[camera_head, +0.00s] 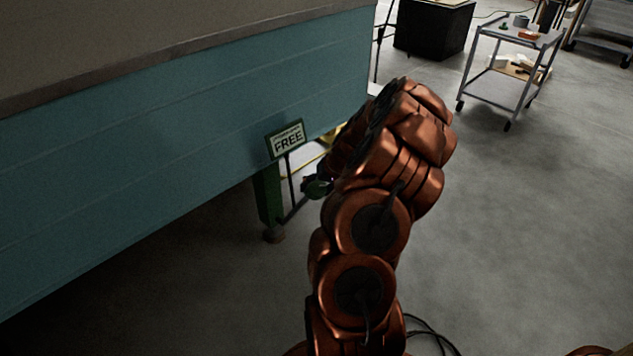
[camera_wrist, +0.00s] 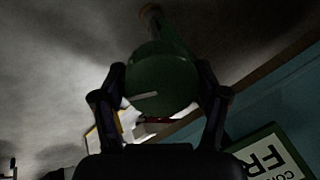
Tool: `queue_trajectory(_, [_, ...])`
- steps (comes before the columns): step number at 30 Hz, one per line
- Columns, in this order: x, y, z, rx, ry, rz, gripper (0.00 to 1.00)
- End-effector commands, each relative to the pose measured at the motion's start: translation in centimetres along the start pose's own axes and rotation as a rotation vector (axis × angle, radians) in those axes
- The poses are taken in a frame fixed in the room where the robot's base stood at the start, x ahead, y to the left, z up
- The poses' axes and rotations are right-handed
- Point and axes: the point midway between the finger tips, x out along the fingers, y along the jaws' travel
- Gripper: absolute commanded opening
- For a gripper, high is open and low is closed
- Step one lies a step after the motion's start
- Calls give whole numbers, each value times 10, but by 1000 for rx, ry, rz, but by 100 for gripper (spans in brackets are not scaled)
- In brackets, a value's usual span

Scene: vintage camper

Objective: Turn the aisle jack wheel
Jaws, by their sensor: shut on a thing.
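A dark green round wheel (camera_wrist: 158,62) with a pale mark on its face fills the middle of the wrist view. A green shaft or post runs up behind it. My gripper (camera_wrist: 158,82) has one finger on each side of the wheel and is shut on it. In the head view a green jack leg (camera_head: 268,197) stands under the edge of the camper. My arm reaches to the right of that leg, and its links hide most of my gripper and the wheel there.
A sign reading FREE (camera_head: 288,141) stands in front of the camper's teal side (camera_head: 150,170), close left of my arm. It also shows in the wrist view (camera_wrist: 268,158). A grey cart (camera_head: 511,75) stands at the back right.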

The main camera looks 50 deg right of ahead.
Motion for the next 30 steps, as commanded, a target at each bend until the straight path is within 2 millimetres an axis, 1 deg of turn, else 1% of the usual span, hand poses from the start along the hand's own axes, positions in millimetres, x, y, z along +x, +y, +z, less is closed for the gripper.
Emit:
queue_trajectory(1, [-3,-3,-1,29,1,-6,38])
queue_trajectory(9, [-2,-2,-1,131,12,-18,38])
queue_trajectory(25, [0,-1,-1,157,15,-22,38])
queue_trajectory(26, [0,-1,-1,157,15,-22,74])
queue_trajectory(30, [0,-1,-1,156,15,-21,89])
